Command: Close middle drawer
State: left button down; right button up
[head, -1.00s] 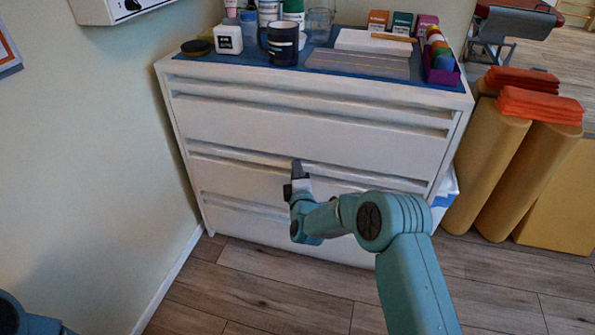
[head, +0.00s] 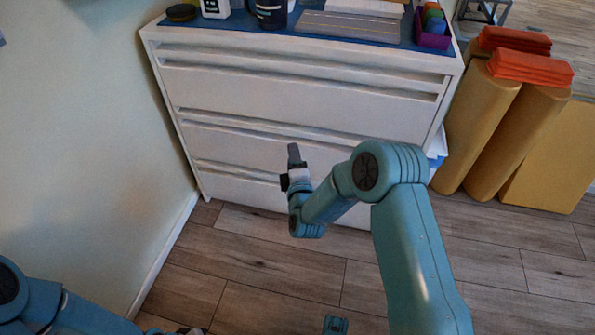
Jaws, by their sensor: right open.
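The white drawer cabinet (head: 270,88) stands against the wall ahead. Its middle drawer (head: 235,143) is a wide white front below the upper drawers; whether it stands slightly out or is flush, I cannot tell. Contact with the drawer cannot be made out. My right arm hides the drawer's right part. My left arm shows at the lower left, but its gripper is not clearly in view.
A bottom drawer (head: 230,186) lies below. On the blue cabinet top are a dark mug (head: 271,13) and a purple box (head: 432,38). Tan bolsters (head: 478,120) with red folded cloths (head: 530,67) stand at the right.

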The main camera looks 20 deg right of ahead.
pick_arm(q)
jog(key=shift+s+d+r+p, duration=0.1)
jog(key=shift+s+r+p, duration=0.05)
jog(key=shift+r+p, duration=0.3)
jog(key=shift+s+d+r+p, duration=0.1)
jog(key=shift+r+p, duration=0.15)
jog(key=shift+r, duration=0.25)
pick_arm(e)
jog(key=v, duration=0.8)
jog(key=shift+d, duration=0.15)
